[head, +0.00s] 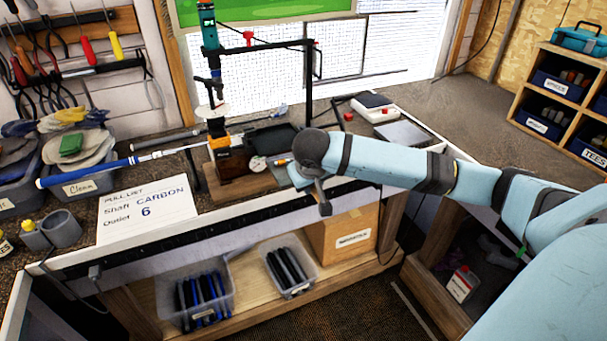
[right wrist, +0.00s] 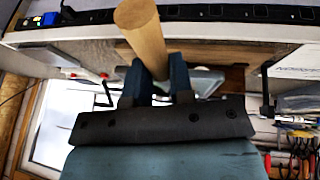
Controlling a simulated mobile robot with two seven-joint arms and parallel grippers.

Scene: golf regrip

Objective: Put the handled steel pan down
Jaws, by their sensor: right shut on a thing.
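In the head view a dark shallow pan (head: 272,138) shows over the bench, just left of my right wrist. In the right wrist view my right gripper (right wrist: 161,72) is shut on a round wooden handle (right wrist: 141,36), which sticks up between the two fingers. My wrist covers the handle and the fingers in the head view. I cannot tell from these views whether the pan touches the bench. My left gripper is not in view.
A vise (head: 228,150) stands left of the pan, with a blue-gripped shaft (head: 120,162) reaching left from it. A white card (head: 147,209) lies on the bench. A grey flat plate (head: 402,134) lies to the right. A black stand (head: 308,75) rises behind.

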